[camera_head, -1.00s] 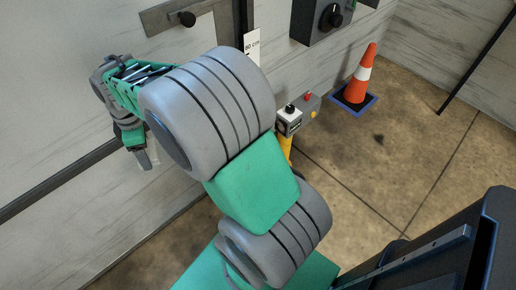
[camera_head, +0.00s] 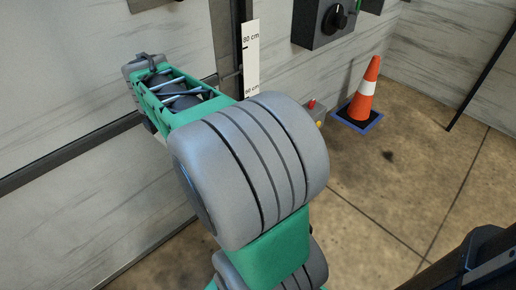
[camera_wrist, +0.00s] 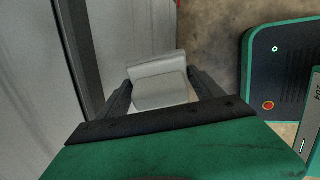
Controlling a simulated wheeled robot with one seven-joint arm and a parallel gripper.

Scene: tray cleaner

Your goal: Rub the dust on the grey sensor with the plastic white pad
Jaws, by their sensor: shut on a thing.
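My gripper (camera_wrist: 158,84) is shut on a pale white pad (camera_wrist: 160,93) in the wrist view. The pad sits between the two dark fingers, its upper part bent or angled. In the head view the gripper and pad are hidden behind my arm. No grey sensor can be made out for sure. A small grey box (camera_head: 317,113) with a red button and a yellow spot shows just right of my arm in the head view, partly hidden by it. No dust can be made out on it.
An orange cone (camera_head: 363,92) stands on the floor at right. A dark wall box with a knob (camera_head: 335,18) is at the top. A white height scale (camera_head: 251,62) is on the wall. Pale wall panels (camera_head: 60,65) fill the left; brown floor (camera_head: 380,200) is open at right.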

